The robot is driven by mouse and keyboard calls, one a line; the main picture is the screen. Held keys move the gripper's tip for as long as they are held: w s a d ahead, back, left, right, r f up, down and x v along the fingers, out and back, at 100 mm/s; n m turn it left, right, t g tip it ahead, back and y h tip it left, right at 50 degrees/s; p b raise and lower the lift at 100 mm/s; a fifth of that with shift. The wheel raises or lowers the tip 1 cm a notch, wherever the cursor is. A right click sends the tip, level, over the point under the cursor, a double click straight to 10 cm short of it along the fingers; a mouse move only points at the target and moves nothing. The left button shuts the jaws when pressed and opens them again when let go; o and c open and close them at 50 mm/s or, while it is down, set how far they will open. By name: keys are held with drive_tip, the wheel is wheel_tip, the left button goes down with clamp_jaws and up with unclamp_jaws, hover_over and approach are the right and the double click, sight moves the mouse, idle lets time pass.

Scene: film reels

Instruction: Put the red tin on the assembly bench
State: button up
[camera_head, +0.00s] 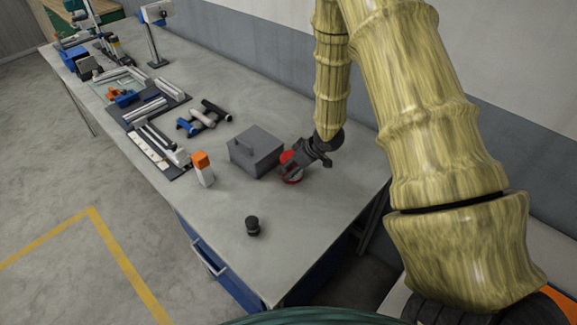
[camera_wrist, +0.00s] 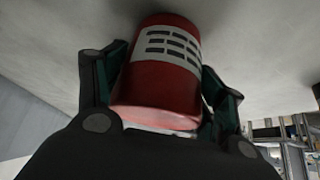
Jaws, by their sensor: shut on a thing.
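The red tin (camera_wrist: 155,90) with a pale label fills the middle of the wrist view, between the two fingers of my gripper (camera_wrist: 160,98). My gripper is shut on it. In the head view the red tin (camera_head: 291,179) shows partly behind my gripper (camera_head: 292,168), low over the near right part of the grey assembly bench (camera_head: 310,225). In the wrist view the tin's far end is against or very close to the grey bench surface (camera_wrist: 255,50); I cannot tell whether it touches.
A grey box with a handle (camera_head: 255,152) stands just left of the tin. Several tools and trays lie farther up the bench. The near right bench top is clear.

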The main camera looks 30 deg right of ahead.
drive_tip(key=shift+f, duration=0.1)
drive_tip(key=o, duration=1.2)
drive_tip(key=shift+s+d+r, duration=0.15)
drive_tip(key=shift+s+r, duration=0.05)
drive_tip(key=shift+r, duration=0.35)
drive_tip(key=b+v, duration=0.1)
drive_tip(key=v, duration=1)
drive_tip(key=shift+b, duration=0.3)
